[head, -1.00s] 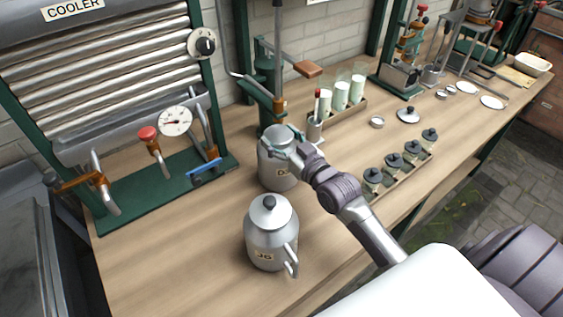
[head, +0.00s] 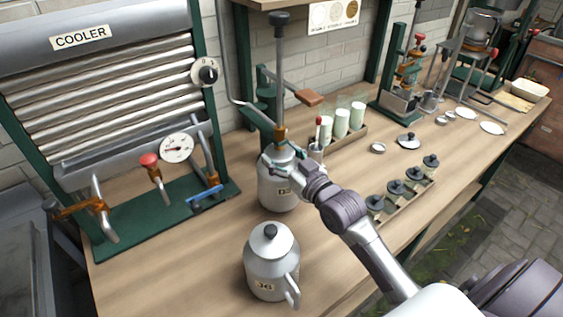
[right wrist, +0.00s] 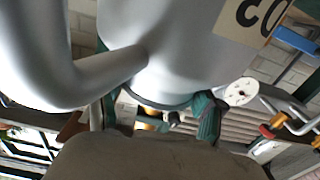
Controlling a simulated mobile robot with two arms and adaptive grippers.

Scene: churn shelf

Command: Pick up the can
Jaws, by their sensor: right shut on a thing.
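A silver metal can (head: 277,196) with a pale label is at the middle of the bench, in front of a green hand press. My right gripper (head: 280,161) is shut on it at its upper part, and the gripper hides much of the top. In the right wrist view the can's grey body (right wrist: 185,50) fills the upper part, with a thick curved handle at left and part of a label at top right. A second silver can (head: 270,262), with a black-knobbed lid and a side handle, stands nearer the front, apart from the held one. My left gripper is not in view.
The cooler (head: 100,90) with its gauge and taps stands at left. The green press (head: 265,100) rises just behind the held can. A rack of white-filled glasses (head: 342,122) and a row of small jars (head: 396,187) are to the right. Bare bench lies left of the front can.

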